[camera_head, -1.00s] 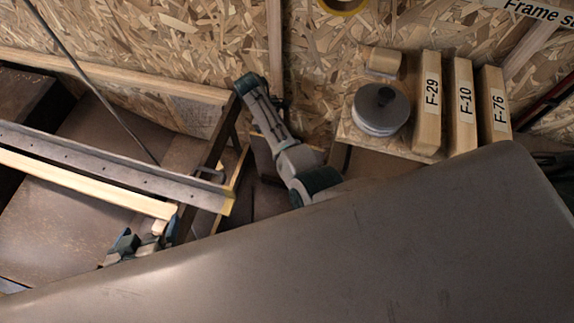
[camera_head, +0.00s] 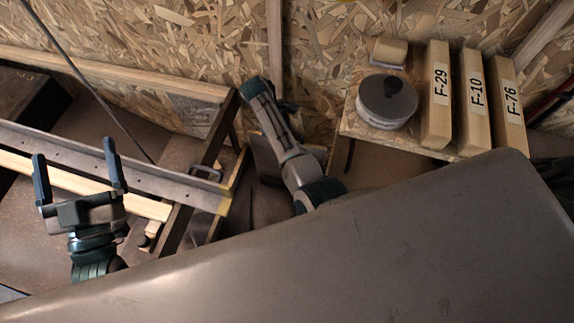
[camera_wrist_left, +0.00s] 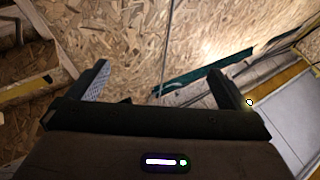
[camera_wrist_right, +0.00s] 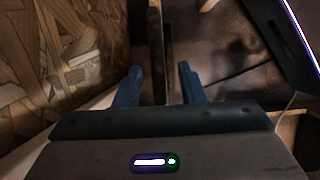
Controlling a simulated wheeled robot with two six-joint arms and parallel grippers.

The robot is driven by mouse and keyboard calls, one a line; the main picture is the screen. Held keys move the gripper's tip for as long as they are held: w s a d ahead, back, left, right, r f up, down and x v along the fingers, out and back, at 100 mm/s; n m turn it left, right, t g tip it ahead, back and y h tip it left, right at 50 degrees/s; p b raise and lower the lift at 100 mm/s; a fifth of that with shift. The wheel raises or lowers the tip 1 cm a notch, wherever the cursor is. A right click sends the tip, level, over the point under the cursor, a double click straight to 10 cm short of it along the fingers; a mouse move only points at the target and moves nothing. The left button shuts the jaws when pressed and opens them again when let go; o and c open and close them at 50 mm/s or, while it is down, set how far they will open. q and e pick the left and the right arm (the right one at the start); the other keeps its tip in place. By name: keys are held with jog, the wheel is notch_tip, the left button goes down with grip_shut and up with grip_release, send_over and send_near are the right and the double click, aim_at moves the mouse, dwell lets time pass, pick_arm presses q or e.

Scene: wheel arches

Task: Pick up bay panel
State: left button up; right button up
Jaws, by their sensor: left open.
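A large smooth grey-brown sheet (camera_head: 380,230) fills the lower right of the head view and hides parts of my arms. I cannot tell for certain whether it is the bay panel. Brown sheet surfaces (camera_head: 20,235) also show at the left, under a frame of bars. My left gripper (camera_head: 77,170) is open, its fingers pointing up in front of the bars. In the left wrist view its fingers (camera_wrist_left: 160,85) are wide apart with nothing between them. In the right wrist view my right gripper (camera_wrist_right: 160,80) has its fingers apart, with a thin upright strip (camera_wrist_right: 161,45) showing between them, touching neither.
A drilled metal bar (camera_head: 70,150) and wooden rails cross the left side. Labelled wooden blocks F-29 (camera_head: 436,115), F-10 (camera_head: 474,125) and F-76 (camera_head: 508,125) stand at the right, beside a round grey tub (camera_head: 386,105). A chipboard wall (camera_head: 190,45) stands behind.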

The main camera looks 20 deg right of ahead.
jog(key=shift+s+d+f+b, duration=0.1)
jog(key=shift+d+f+b, duration=0.05)
jog(key=shift+f+b, duration=0.25)
pick_arm(q)
jog(key=r+t, duration=0.1)
jog(key=s+r+t, duration=0.1)
jog(key=r, duration=0.1)
jog(key=r+t, duration=0.1)
jog(key=shift+s+r+m+h, duration=0.4)
pick_arm(e)
grip_shut()
dwell(0.6)
